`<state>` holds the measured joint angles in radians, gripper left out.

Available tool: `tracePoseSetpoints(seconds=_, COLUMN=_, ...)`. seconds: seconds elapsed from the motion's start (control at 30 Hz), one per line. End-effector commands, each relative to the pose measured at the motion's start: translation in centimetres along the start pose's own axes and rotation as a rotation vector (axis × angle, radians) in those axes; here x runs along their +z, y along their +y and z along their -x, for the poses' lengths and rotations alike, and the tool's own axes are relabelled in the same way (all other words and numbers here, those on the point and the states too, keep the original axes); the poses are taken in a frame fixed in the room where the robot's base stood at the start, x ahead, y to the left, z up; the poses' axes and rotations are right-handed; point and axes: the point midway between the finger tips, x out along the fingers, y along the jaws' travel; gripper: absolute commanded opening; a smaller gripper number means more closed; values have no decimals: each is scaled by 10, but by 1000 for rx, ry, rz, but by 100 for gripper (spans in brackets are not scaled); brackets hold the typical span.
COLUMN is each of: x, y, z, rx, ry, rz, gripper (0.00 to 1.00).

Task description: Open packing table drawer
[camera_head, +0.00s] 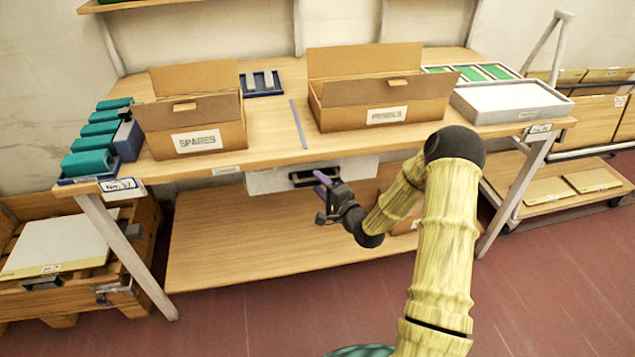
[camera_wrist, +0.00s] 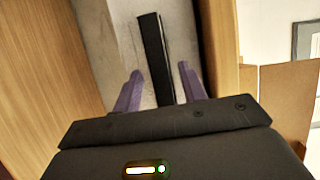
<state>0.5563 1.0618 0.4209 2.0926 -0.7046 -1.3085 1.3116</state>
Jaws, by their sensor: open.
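The packing table (camera_head: 262,160) is a wooden workbench with a lower shelf. Its drawer (camera_head: 268,181) has a pale grey front under the tabletop and a black handle (camera_head: 303,178). The drawer looks closed. My gripper (camera_head: 322,184) is just in front of the handle. In the wrist view the drawer front (camera_wrist: 115,38) fills the middle, and the black handle (camera_wrist: 153,50) runs lengthwise between the lines of my two purple fingertips (camera_wrist: 160,80). The fingers are apart with nothing held. I cannot tell whether the tips reach past the handle's edge.
On the tabletop are two open cardboard boxes (camera_head: 195,141) (camera_head: 386,116), teal items (camera_head: 88,163) at the left and a white-topped tray (camera_head: 510,98) at the right. The lower shelf (camera_head: 230,240) lies below the drawer. A wooden crate (camera_head: 60,285) is at left, a cart (camera_head: 560,190) at right.

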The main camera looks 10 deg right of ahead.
Motion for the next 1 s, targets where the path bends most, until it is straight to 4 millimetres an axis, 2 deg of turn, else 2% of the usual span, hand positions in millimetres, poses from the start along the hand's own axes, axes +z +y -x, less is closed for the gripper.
tracePoseSetpoints(seconds=0.17, x=0, y=0, z=-15, rx=-1, ry=-1, rz=-1, gripper=42)
tracePoseSetpoints(seconds=0.43, x=0, y=0, z=-17, rx=0, ry=0, rz=-1, gripper=42)
tracePoseSetpoints(seconds=0.47, x=0, y=0, z=-16, rx=0, ry=0, rz=-1, gripper=38)
tracePoseSetpoints(seconds=0.6, x=0, y=0, z=-16, rx=0, ry=0, rz=-1, gripper=10)
tracePoseSetpoints(seconds=0.67, x=0, y=0, z=-16, rx=0, ry=0, rz=-1, gripper=0)
tracePoseSetpoints(seconds=1.0, x=0, y=0, z=-16, rx=0, ry=0, rz=-1, gripper=0)
